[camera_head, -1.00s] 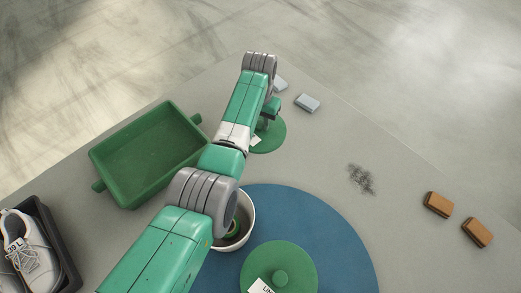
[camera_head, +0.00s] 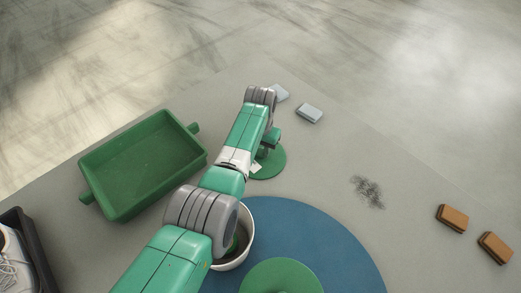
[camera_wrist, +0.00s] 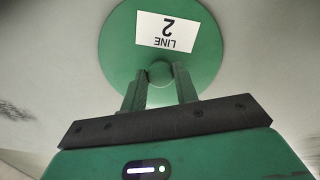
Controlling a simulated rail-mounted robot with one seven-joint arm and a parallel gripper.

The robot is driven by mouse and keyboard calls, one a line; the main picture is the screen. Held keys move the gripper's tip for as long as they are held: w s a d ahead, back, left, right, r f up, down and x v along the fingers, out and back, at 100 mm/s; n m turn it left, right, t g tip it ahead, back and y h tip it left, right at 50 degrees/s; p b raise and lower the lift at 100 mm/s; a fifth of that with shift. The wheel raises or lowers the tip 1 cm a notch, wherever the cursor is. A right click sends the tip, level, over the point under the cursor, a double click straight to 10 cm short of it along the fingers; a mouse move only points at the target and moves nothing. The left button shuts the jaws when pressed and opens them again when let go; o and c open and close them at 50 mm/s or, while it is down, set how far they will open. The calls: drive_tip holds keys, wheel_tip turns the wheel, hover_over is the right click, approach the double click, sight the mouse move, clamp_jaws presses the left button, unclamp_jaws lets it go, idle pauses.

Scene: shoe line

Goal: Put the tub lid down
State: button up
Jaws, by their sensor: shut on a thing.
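A round green lid (camera_head: 273,172) with a white "LINE 2" label is under my gripper (camera_head: 267,150), over the grey table right of the green tray. In the wrist view, my gripper (camera_wrist: 159,80) is shut on the knob in the middle of this lid (camera_wrist: 120,50), and the label lies beyond the knob. I cannot tell whether the lid touches the table. A white tub (camera_head: 248,232) stands on the round blue mat (camera_head: 335,245), partly hidden by my arm. A second green lid (camera_head: 282,278) lies on the mat, cut off by the bottom edge.
An empty green tray (camera_head: 140,165) with side handles stands left of my arm. A dark crate (camera_head: 45,250) with pale shoes is at the lower left. Light blocks (camera_head: 309,112) lie at the back, brown blocks (camera_head: 452,218) at the right. Dark scribbles (camera_head: 367,191) mark otherwise clear table.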

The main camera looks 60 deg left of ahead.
sight(261, 152)
drive_tip(key=shift+f, duration=0.15)
drive_tip(key=o, duration=1)
drive_tip(key=shift+c, duration=0.2)
wheel_tip(261, 152, up, 12)
drive_tip(key=p, duration=0.6)
drive_tip(key=shift+p, duration=0.4)
